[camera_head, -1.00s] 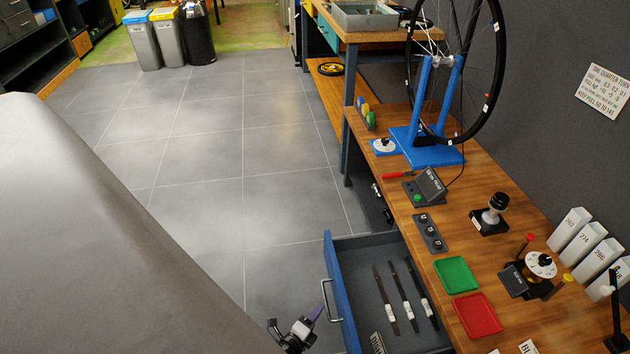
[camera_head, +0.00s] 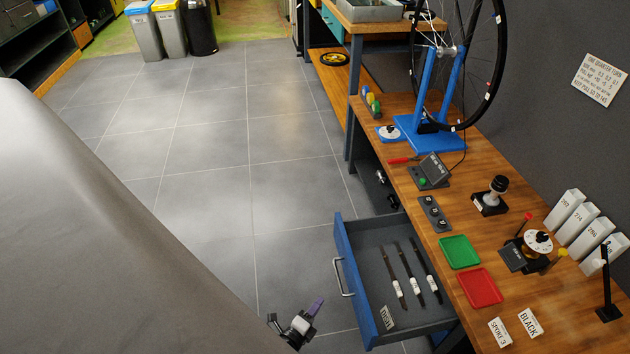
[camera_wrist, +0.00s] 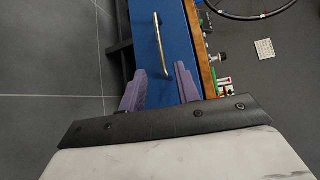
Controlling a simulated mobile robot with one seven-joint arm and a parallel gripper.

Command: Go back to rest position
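My gripper (camera_head: 314,311) is at the bottom of the head view, over the floor, left of the open drawer (camera_head: 348,278) and apart from it. In the wrist view my gripper (camera_wrist: 157,82) shows its two purple fingers spread wide with nothing between them. Beyond the fingers are the drawer's blue front (camera_wrist: 178,40) and its metal handle (camera_wrist: 159,45). The drawer stands pulled out from the bench and holds several dark strips with white labels (camera_head: 417,286).
The wooden bench (camera_head: 440,207) runs along the right with a blue wheel stand (camera_head: 432,145), a green tray (camera_head: 460,251), a red tray (camera_head: 479,288) and white boxes (camera_head: 565,208). Grey floor (camera_head: 210,190) to the left is clear. Bins (camera_head: 198,28) stand far back.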

